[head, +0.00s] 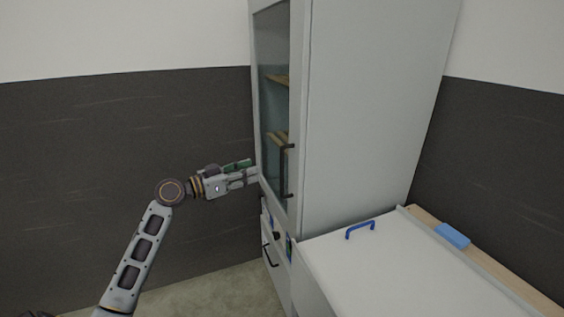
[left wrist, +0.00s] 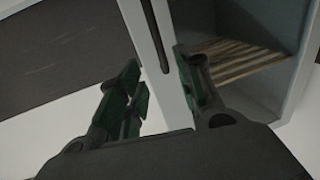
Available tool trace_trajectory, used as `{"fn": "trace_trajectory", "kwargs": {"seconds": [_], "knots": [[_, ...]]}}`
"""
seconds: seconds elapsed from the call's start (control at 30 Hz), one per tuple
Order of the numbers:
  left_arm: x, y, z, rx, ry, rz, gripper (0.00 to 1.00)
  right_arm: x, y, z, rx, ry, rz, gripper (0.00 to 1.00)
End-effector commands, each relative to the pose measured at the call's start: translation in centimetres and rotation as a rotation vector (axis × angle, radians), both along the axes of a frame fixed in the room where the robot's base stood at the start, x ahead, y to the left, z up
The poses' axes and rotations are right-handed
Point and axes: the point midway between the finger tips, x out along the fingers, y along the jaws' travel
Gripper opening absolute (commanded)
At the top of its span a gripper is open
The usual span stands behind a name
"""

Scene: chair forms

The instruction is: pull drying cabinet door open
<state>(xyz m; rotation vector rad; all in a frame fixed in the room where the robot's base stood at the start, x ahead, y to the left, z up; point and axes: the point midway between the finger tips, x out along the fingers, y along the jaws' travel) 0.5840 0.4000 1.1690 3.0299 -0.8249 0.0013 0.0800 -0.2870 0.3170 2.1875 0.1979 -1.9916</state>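The tall grey cabinet (head: 370,110) has a narrow glass-panelled door (head: 273,120) on its left-facing side, with wooden shelves visible inside. A long black vertical handle (head: 284,172) sits on the door. My left gripper (head: 250,172) is at the door's far edge, at about the handle's height. In the left wrist view my left gripper (left wrist: 160,75) is open, with green-padded fingers apart. A pale frame strip (left wrist: 140,28) and a dark bar (left wrist: 157,38), which looks like the handle, show ahead between the fingertips. Contact is unclear. My right gripper is out of view.
Below the door are drawers with a black handle (head: 269,257). A white-topped unit (head: 400,270) with a blue handle (head: 360,229) stands at the right front. A blue block (head: 453,235) lies on a wooden strip behind it. Floor left of the cabinet is clear.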

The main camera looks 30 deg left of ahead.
Motion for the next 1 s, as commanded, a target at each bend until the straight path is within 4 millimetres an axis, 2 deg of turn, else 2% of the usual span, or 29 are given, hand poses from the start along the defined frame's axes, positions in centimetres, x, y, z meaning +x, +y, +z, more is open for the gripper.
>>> {"fn": "trace_trajectory", "kwargs": {"seconds": [0.37, 0.8, 1.0], "knots": [[3.4, -2.0, 0.2, 0.0, 0.0, 0.0, 0.35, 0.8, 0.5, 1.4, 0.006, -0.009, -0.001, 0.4], [7.5, -4.4, 0.2, 0.0, 0.0, 0.0, 0.35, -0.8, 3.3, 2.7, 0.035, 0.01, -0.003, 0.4], [9.2, -5.4, 0.2, -0.001, -0.001, 0.0, 0.35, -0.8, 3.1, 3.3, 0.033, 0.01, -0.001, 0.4]]}}
